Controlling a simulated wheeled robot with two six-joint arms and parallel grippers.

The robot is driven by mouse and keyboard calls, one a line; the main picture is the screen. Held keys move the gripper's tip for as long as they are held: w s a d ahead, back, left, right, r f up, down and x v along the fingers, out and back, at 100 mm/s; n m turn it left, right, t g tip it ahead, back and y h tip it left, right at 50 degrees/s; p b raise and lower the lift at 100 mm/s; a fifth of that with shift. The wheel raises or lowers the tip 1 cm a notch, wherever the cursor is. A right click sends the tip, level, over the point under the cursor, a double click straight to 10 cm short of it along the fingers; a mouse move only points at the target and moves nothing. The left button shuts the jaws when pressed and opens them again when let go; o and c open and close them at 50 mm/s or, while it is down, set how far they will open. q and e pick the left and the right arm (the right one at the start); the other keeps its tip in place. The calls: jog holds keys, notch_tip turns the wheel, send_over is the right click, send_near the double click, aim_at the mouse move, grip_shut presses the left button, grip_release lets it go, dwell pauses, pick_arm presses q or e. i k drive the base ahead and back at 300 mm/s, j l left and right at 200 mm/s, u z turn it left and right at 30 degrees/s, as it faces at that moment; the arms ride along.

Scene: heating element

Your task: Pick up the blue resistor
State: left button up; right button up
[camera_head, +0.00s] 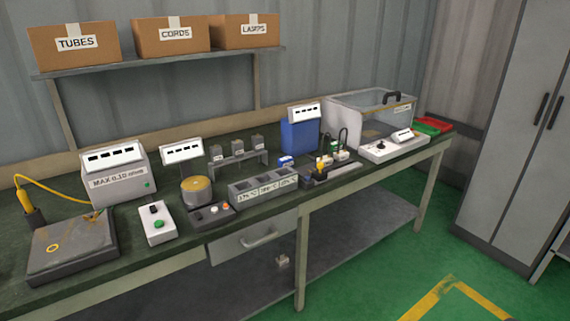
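A small blue item with a white face (286,161) lies on the workbench near its middle, just in front of a larger blue box (300,138). It may be the blue resistor, but it is too small to be sure. It stands left of a dark tray (331,173) holding small yellow, black, white and green parts. Neither of my grippers shows in the head view.
The dark-topped workbench (140,262) carries a meter box (112,172), a switch box (157,223), a block with square wells (263,187) and a clear-walled case (372,115). A shelf (160,62) with cardboard boxes hangs above. Green floor (385,268) lies open in front.

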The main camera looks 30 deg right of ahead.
aim_at(283, 162)
jog(key=i+l, duration=0.15)
jog(key=i, duration=0.15)
jog(key=i+l, duration=0.2)
jog(key=i+l+z, duration=0.1)
jog(key=i+z, duration=0.15)
jog(key=z, duration=0.15)
jog(key=i+z, duration=0.25)
jog(key=z, duration=0.15)
jog(key=i+z, duration=0.2)
jog(key=z, duration=0.15)
